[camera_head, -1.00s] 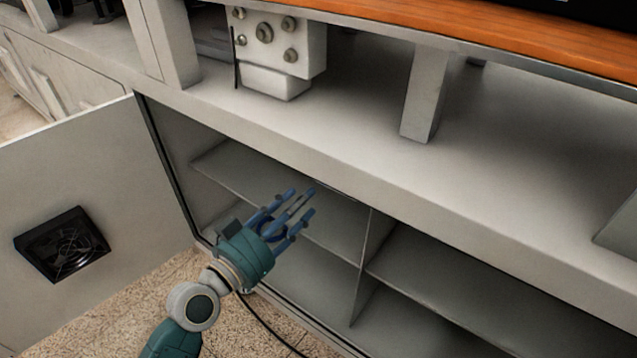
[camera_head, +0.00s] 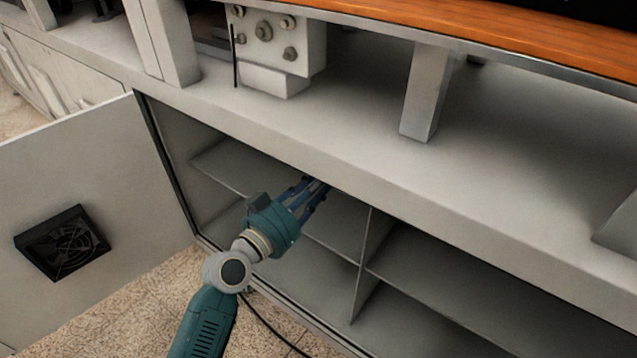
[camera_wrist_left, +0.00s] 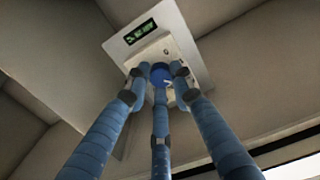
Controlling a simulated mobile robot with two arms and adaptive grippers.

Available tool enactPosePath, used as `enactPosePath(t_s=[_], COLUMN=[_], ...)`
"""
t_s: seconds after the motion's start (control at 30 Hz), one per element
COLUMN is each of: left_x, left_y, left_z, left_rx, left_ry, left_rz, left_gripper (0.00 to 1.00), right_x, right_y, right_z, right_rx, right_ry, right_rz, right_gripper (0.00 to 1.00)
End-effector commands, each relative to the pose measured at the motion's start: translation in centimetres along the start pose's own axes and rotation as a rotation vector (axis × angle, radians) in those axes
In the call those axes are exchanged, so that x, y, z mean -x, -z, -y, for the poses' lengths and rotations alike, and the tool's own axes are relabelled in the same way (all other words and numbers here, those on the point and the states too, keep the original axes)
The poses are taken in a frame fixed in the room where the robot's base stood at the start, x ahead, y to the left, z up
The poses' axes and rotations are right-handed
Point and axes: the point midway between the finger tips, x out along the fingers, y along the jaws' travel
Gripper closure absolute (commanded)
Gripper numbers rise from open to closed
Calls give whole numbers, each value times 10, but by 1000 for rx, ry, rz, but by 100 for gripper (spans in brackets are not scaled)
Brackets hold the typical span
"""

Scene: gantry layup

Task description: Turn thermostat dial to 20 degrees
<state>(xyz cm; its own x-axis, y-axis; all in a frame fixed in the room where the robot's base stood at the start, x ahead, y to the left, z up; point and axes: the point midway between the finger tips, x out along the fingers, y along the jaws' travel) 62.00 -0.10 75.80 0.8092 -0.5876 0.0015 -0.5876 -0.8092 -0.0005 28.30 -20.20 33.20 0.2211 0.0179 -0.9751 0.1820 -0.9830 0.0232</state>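In the left wrist view, the thermostat is a pale plate (camera_wrist_left: 190,45) with a small green-lit display (camera_wrist_left: 141,32) whose text is too small to read. The thermostat is hidden there. My right gripper is not in view.
The cabinet has shelves and an upright divider (camera_head: 362,262). Its open door (camera_head: 120,165), carrying a black fan (camera_head: 62,243), stands at the left. The counter ledge (camera_head: 400,180) overhangs the opening. A dark cable (camera_head: 265,325) lies on the floor below.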

Motion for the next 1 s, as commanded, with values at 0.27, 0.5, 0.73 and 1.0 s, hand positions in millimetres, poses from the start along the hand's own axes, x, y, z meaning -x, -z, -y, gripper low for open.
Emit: enactPosePath(t_s=[0.27,0.5,0.73,1.0], left_x=[0,0,0,1], left_y=[-1,-3,-3,-2], left_z=[0,0,0,0], left_rx=[89,127,126,125], left_ry=[0,0,0,0], left_rz=[5,5,5,2], left_gripper=[100,100,59,59], right_x=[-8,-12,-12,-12], right_y=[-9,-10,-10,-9], right_z=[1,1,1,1], right_rx=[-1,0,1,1], right_ry=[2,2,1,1], right_rz=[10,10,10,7], right_gripper=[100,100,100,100])
